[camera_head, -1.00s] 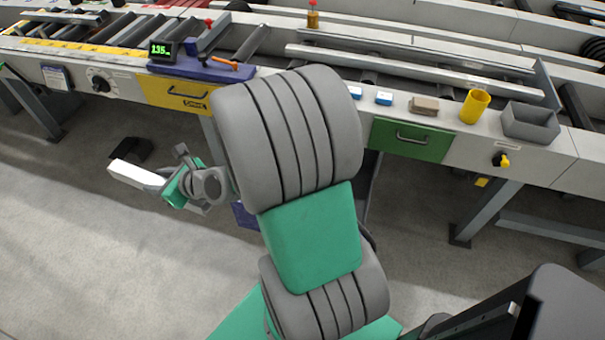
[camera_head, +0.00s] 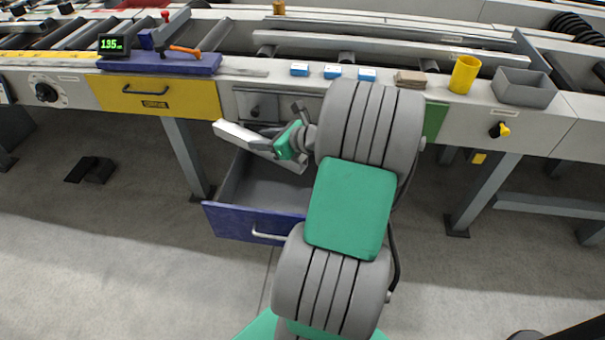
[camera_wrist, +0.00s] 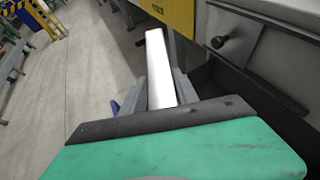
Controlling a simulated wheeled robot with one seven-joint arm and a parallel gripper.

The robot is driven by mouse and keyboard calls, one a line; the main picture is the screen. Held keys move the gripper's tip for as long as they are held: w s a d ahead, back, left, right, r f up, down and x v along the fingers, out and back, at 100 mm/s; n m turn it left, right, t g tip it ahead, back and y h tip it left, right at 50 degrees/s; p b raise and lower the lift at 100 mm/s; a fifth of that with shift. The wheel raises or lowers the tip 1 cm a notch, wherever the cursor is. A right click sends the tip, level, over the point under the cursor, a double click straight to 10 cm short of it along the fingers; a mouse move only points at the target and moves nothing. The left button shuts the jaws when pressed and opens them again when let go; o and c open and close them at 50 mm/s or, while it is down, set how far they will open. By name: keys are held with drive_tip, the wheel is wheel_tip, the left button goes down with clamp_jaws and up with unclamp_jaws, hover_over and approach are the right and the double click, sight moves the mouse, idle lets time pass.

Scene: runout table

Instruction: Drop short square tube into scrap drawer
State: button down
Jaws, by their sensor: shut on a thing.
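The short square tube (camera_head: 243,135), pale metal, is held in my gripper (camera_head: 268,148), with one end sticking out to the left. The wrist view shows the tube (camera_wrist: 160,75) running away from me between the two fingers of my gripper (camera_wrist: 160,90). The scrap drawer (camera_head: 232,219) has a blue front, grey inside, and stands pulled out below the table. The tube and gripper appear above the back part of the open drawer; their exact height over it is hard to tell. The visible part of the drawer floor looks empty; my arm hides its right side.
A yellow drawer (camera_head: 160,97) is shut at the left, and a green drawer (camera_head: 434,121) is partly hidden by my arm. Small blue-and-white boxes (camera_head: 332,71), a yellow cup (camera_head: 465,74) and a grey bin (camera_head: 524,87) stand on the table. A table leg (camera_head: 188,158) stands left of the open drawer.

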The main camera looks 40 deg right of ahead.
drive_tip(key=s+d+f+b, duration=0.6)
drive_tip(key=d+f+b, duration=0.2)
drive_tip(key=f+b, duration=0.4)
drive_tip(key=shift+s+d+b, duration=0.2)
drive_tip(key=shift+d+b, duration=0.05)
drive_tip(key=shift+b, duration=0.8)
drive_tip(key=shift+r, duration=0.1)
drive_tip(key=c, duration=0.8)
unclamp_jaws()
drive_tip(key=shift+c, duration=0.2)
drive_tip(key=p+v, duration=0.3)
drive_tip(key=v, duration=0.4)
drive_tip(key=shift+s+p, duration=0.35)
drive_tip(key=shift+p, duration=0.05)
drive_tip(key=shift+r, duration=0.2)
